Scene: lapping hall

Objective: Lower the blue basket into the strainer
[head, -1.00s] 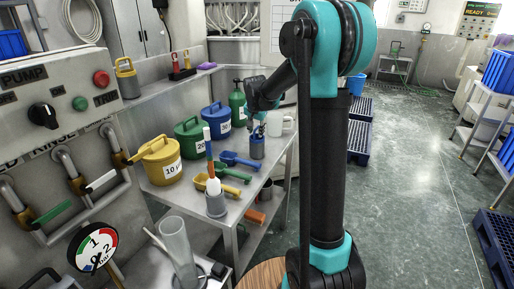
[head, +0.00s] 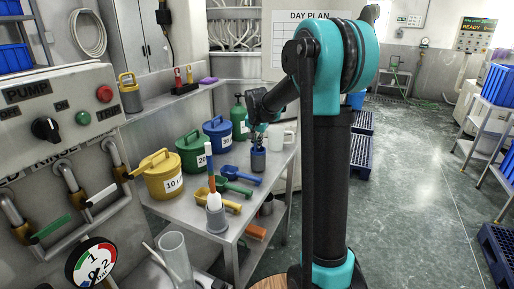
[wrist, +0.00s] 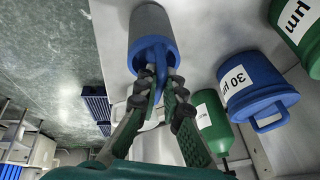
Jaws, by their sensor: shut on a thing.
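The blue basket (head: 257,160) is a small blue-grey cylinder with a blue rim and a blue loop handle. It is upright at the right part of the steel table. My gripper (head: 258,138) is above it, with its fingers at the handle. In the wrist view the fingers (wrist: 161,92) are shut on the handle of the basket (wrist: 149,28). I cannot tell whether the basket's bottom touches the table. I cannot pick out the strainer with certainty in either view.
Yellow (head: 163,178), green (head: 192,152) and blue (head: 217,136) tubs stand behind, with a green bottle (head: 239,119) and white mug (head: 282,136) near. Scoops (head: 237,186) and a brush (head: 213,195) lie or stand in front. The pump panel (head: 62,112) is at left.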

